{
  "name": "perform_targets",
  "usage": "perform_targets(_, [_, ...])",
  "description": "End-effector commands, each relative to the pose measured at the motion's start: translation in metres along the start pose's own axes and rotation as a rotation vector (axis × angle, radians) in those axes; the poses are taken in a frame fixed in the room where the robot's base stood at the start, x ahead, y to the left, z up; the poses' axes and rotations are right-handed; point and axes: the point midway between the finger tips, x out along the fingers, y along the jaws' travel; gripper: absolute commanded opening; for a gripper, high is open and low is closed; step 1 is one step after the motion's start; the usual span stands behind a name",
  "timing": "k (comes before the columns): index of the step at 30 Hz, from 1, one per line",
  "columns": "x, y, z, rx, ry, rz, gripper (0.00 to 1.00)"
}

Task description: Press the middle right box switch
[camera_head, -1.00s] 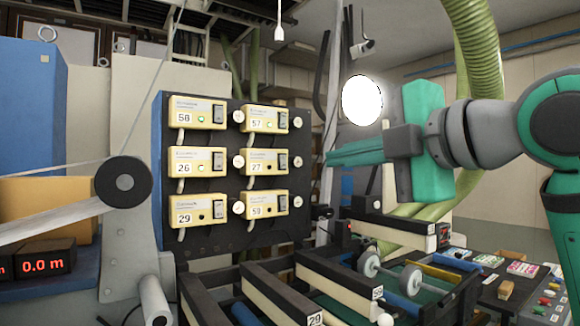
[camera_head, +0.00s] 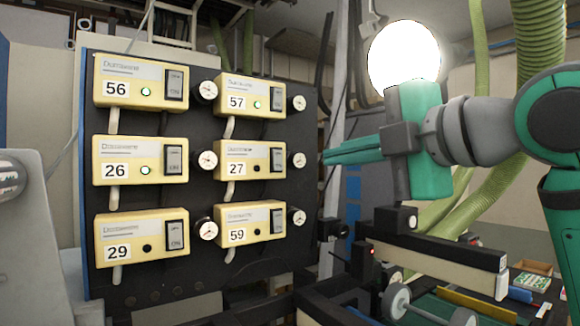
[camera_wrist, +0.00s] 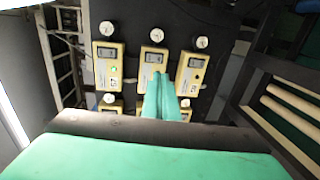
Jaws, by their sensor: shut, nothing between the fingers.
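The middle right box (camera_head: 250,161) is cream, labelled 27, on a dark panel. Its dark rocker switch (camera_head: 277,160) is on its right side, and its round indicator looks dark. My gripper (camera_head: 326,157) is shut and empty, right of the panel at about the height of box 27, with its green fingers pointing left. In the head view a gap shows between the fingertips and the box; the depth is hard to judge. In the wrist view the shut fingers (camera_wrist: 165,84) overlap the boxes and hide parts of them; I cannot tell which box is which there.
Other similar boxes surround it: 57 (camera_head: 236,97) above, 59 (camera_head: 235,226) below, 26 (camera_head: 128,162) to the left. Round gauges stick out beside them, one (camera_head: 299,160) between box 27 and my gripper in the picture. Machine rails (camera_head: 440,255) lie below my arm.

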Motion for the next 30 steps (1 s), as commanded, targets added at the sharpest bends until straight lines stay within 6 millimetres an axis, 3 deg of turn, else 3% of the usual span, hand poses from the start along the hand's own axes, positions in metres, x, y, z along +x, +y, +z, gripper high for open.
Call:
perform_targets(8, [0.011,0.0,0.0,0.001,0.0,-0.001,0.0])
perform_targets(24, [0.104,0.0,0.001,0.0,-0.003,-0.001,0.0])
perform_targets(30, [0.129,0.0,0.001,0.001,-0.002,-0.001,0.0])
